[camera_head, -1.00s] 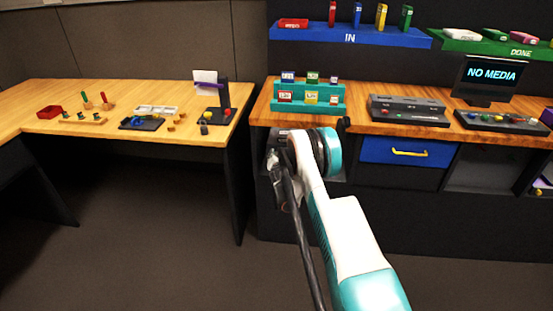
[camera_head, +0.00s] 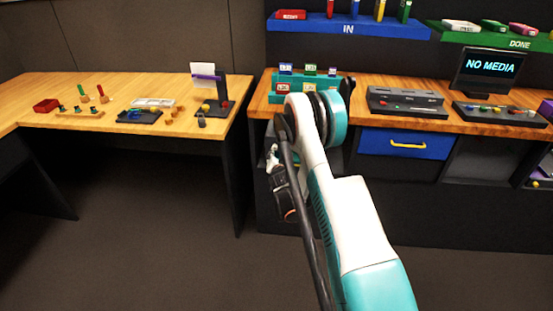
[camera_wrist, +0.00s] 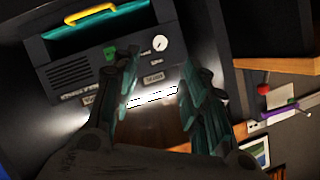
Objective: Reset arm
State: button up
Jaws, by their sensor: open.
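My arm (camera_head: 352,220) reaches forward in the head view, its elbow in front of the wooden counter's near edge. The wrist hangs low to the left of the forearm, and the fingertips are hard to make out there. In the wrist view my gripper (camera_wrist: 160,92) is open, with its two dark teal fingers spread apart and nothing seen between them. Past the fingers is a dark panel (camera_wrist: 70,72) with vents, labels, a round white dial (camera_wrist: 160,43) and a yellow handle (camera_wrist: 90,14) at the top. The fingers hide part of this panel.
The wooden counter (camera_head: 300,85) holds a teal rack (camera_head: 310,88), a grey panel (camera_head: 405,103), a button panel (camera_head: 500,113) and a "NO MEDIA" screen (camera_head: 488,66). A blue drawer (camera_head: 405,145) is below. A wooden table (camera_head: 60,95) with small parts stands left; open floor lies in front.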

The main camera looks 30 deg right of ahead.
jog(key=s+a+r+n+g+y, duration=0.1)
jog(key=s+a+r, duration=0.15)
jog(key=r, duration=0.55)
jog(key=s+a+r+n+g, duration=0.1)
jog(key=a+r, duration=0.2)
jog(key=r, duration=0.6)
jog(key=s+a+r+n+g+y, duration=0.1)
jog(key=s+a+r, duration=0.2)
jog(key=s+r, duration=0.2)
jog(key=s+a+r+n, duration=0.2)
jog(key=s+a+r, duration=0.1)
jog(key=s+r, duration=0.3)
jog(key=s+a+n+g+y, duration=0.1)
jog(key=s+a+n, duration=0.2)
jog(key=s, duration=1.2)
jog(key=s+a+r+n+g+y, duration=0.1)
jog(key=s+a, duration=0.7)
jog(key=s, duration=0.8)
jog(key=shift+s+a+r+n+g+y, duration=0.15)
jog(key=shift+s+r+n+g+y, duration=0.1)
jog(key=shift+n+g+y, duration=0.55)
jog(key=shift+t, duration=0.3)
